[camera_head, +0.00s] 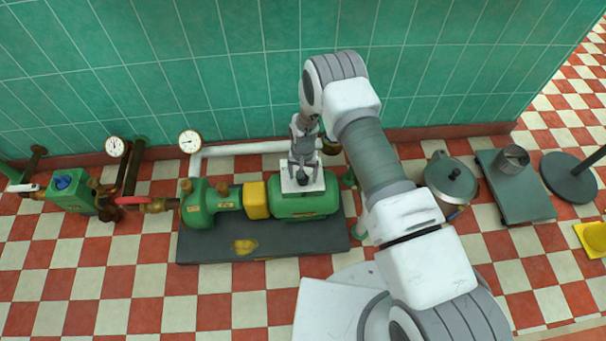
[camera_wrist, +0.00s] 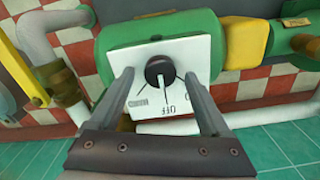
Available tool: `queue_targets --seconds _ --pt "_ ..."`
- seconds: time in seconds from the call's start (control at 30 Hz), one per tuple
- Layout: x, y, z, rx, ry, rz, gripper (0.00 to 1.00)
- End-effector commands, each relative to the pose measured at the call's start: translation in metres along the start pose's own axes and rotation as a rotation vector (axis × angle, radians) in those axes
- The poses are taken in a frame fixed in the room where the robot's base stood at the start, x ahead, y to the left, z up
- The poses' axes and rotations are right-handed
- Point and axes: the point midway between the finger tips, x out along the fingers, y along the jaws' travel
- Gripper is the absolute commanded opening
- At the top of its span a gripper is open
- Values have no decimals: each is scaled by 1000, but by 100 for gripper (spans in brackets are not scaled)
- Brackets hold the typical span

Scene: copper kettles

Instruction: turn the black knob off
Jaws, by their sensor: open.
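The black knob (camera_wrist: 160,70) sits on a white square plate (camera_wrist: 172,48) fixed to the green motor housing (camera_wrist: 110,40). In the wrist view the plate's lettering is upside down; "OFF" reads below the knob, with other marks at both sides. A pale line shows on the knob's lower side, but I cannot tell exactly which mark it faces. My gripper (camera_wrist: 159,76) is open, one finger on each side of the knob, with gaps visible. In the head view my gripper (camera_head: 301,172) is over the plate (camera_head: 315,186) and largely hides the knob.
The pump (camera_head: 197,205) and yellow coupling (camera_head: 256,200) lie left of the motor on a dark base (camera_head: 210,248). A white pipe (camera_head: 240,149) runs behind. A kettle (camera_head: 450,177) and green scale (camera_head: 525,197) stand right. Checkered floor in front is clear.

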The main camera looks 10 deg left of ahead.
Motion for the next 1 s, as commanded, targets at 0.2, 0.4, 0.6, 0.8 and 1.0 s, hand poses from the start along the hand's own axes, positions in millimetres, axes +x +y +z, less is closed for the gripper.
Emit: queue_targets --seconds 0.2,0.4,0.6,0.8,1.0 --pt "-45 -1 -1 0 3 -1 81" --pt "-95 0 -1 0 3 -1 81" --pt "-139 0 -1 -1 3 -1 81" --pt "-164 0 0 -1 1 0 81" --pt "-170 0 0 0 1 0 81"
